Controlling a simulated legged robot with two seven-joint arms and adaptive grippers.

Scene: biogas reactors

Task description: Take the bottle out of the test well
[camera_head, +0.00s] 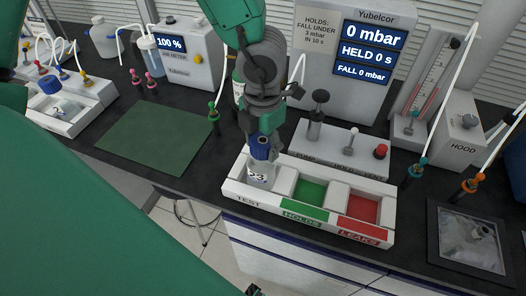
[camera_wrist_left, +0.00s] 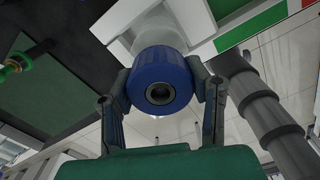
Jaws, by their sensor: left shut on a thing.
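The bottle (camera_head: 262,174) is clear with a dark blue cap and a label reading 23. It stands upright in the TEST well (camera_head: 238,187), the leftmost compartment of the white tray. My left gripper (camera_head: 262,146) comes down from above and is shut on the bottle's blue cap. In the left wrist view the blue cap (camera_wrist_left: 160,82), with a dark hole in its middle, sits between the two fingers of my left gripper (camera_wrist_left: 162,98). The lower part of the bottle is hidden by the well's front wall. My right gripper cannot be made out.
The green HOLDS well (camera_head: 311,190) and red LEAKS well (camera_head: 362,207) lie right of the TEST well. A grey valve block (camera_head: 335,150) stands right behind. A green mat (camera_head: 160,135) is clear on the left.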

